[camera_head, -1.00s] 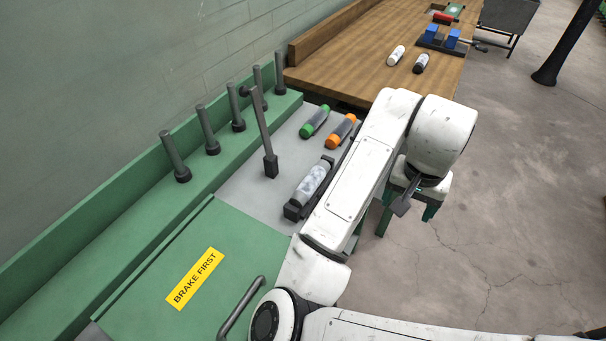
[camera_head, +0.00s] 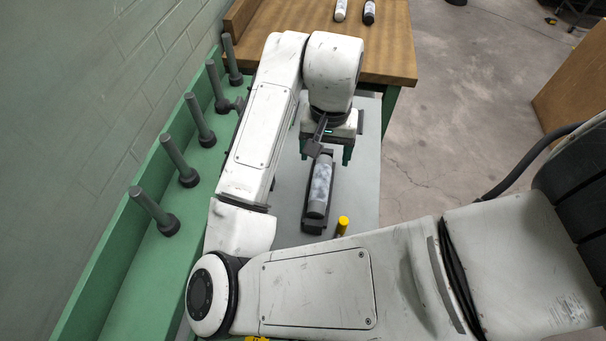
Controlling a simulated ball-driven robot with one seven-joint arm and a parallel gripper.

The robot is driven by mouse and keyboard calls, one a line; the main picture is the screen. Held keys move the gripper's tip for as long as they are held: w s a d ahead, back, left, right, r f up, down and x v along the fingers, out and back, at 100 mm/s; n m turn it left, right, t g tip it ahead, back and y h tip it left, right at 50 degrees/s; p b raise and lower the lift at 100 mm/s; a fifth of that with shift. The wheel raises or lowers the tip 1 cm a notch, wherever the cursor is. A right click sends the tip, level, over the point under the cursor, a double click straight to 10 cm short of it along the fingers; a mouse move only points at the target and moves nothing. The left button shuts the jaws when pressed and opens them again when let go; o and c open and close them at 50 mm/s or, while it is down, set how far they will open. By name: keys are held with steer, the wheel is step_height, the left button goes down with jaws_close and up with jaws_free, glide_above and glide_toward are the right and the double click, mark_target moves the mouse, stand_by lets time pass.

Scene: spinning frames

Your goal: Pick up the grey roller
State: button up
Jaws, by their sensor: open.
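The grey roller (camera_head: 320,187), mottled light grey with darker ends, lies in a dark cradle (camera_head: 330,160) on the grey surface of the green machine. It points away from me and its near end is in plain view. My gripper (camera_head: 326,153) hangs just beyond the roller's far end, its green-tipped fingers pointing down. The fingers are apart, one on each side of the roller's line, with nothing seen between them. I cannot tell the exact height of the fingertips above the cradle. The green and orange rollers do not show now.
A yellow-capped post (camera_head: 342,225) stands close to the roller's near end. Several grey levers (camera_head: 178,160) line the green ledge at left. A wooden bench (camera_head: 390,50) with a white bottle (camera_head: 341,10) and a black one (camera_head: 369,12) is beyond. Open floor lies at right.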

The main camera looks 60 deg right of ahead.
glide_above(321, 178)
step_height(321, 178, down, 5)
steer(key=shift+r, duration=0.2)
steer(key=shift+f+p, duration=0.6)
steer(key=shift+f, duration=2.4)
steer(key=c, duration=1.2)
